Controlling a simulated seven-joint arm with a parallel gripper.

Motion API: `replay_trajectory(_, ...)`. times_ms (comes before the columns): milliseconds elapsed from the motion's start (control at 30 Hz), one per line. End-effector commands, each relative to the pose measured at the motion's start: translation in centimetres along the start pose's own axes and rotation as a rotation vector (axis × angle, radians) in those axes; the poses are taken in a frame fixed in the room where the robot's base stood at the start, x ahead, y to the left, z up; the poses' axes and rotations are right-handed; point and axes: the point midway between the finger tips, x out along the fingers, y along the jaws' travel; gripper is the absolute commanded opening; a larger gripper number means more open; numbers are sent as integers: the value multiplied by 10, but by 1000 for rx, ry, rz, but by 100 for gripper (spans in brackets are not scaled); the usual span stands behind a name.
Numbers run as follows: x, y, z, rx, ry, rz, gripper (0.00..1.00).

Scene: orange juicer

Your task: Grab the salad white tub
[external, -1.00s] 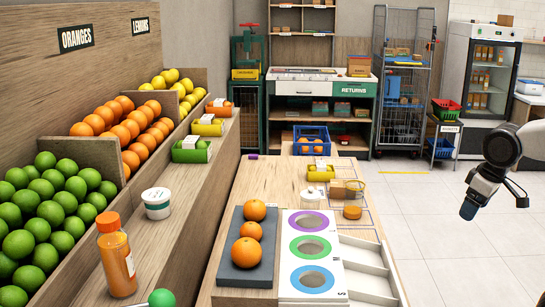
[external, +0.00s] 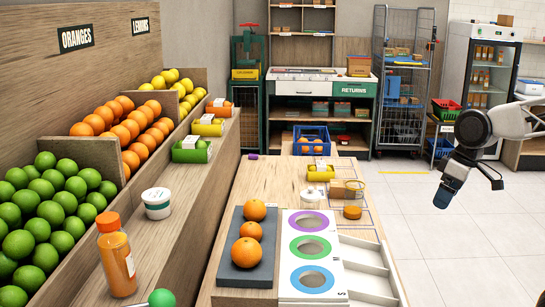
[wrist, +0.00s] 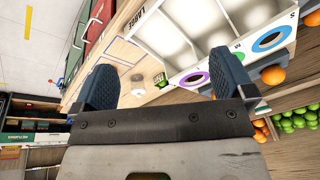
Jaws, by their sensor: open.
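The white tub (external: 157,203) with a white lid and a dark label stands upright on the wooden ledge at the left in the external view. Its label is too small to read. My gripper (external: 445,197) hangs over the open floor at the right, far from the tub, with the worktable between them. In the wrist view my gripper (wrist: 163,82) shows two dark fingers spread apart with nothing held between them. I cannot make out the tub in the wrist view.
An orange bottle (external: 116,254) stands near the tub in front, and a green-and-white box (external: 191,150) behind it. Fruit bins line the left wall. The worktable carries a dark board (external: 236,273) with oranges and a panel with coloured rings (external: 312,280). The right floor is clear.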

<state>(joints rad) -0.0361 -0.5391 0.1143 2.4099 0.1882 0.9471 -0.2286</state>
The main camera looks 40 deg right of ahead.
Motion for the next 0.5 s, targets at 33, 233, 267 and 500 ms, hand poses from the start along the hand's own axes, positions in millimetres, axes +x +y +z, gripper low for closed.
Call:
replay_trajectory(33, 1, -8, -17, -33, -1, -34, 100)
replay_trajectory(233, 3, -40, -80, -172, 23, -173, 100)
replay_trajectory(267, 4, -45, -90, -192, 29, -194, 100)
replay_trajectory(500, 12, -88, -166, -351, 93, -352, 100)
